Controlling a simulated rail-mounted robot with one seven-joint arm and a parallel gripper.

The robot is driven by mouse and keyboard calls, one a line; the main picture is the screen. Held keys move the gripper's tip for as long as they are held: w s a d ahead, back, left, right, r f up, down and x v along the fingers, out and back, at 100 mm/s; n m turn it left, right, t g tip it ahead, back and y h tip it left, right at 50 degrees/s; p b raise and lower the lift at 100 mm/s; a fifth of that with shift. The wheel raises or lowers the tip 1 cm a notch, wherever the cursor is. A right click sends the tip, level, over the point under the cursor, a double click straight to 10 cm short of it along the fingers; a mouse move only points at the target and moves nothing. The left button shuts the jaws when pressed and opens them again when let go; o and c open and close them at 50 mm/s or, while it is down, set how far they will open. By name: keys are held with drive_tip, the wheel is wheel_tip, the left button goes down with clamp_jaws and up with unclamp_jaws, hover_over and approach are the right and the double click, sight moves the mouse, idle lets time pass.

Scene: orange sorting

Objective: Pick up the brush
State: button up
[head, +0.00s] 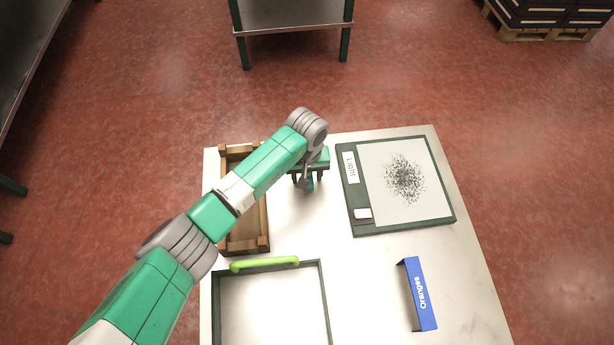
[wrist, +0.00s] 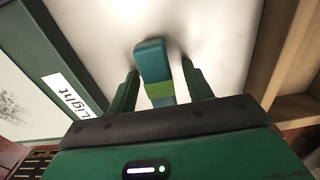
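A teal block-like piece with a lime-green band, which I take for the brush (wrist: 153,62), stands out from the white table top in the wrist view. My gripper (wrist: 160,70) is open, with one finger on each side of it and a narrow gap showing at the sides. In the head view, my gripper (head: 309,172) points down over the table between the wooden crate and the dark-framed panel. A small teal part of the brush (head: 308,185) shows below it; the rest is hidden by my gripper.
A wooden crate (head: 262,222) stands left of my gripper, partly behind my arm. A green-framed panel marked "Light" (head: 443,215) with dark specks lies right.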

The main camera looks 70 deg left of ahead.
drive_tip(key=c, duration=1)
wheel_tip(320, 180, up, 10)
drive_tip(key=p, duration=0.5)
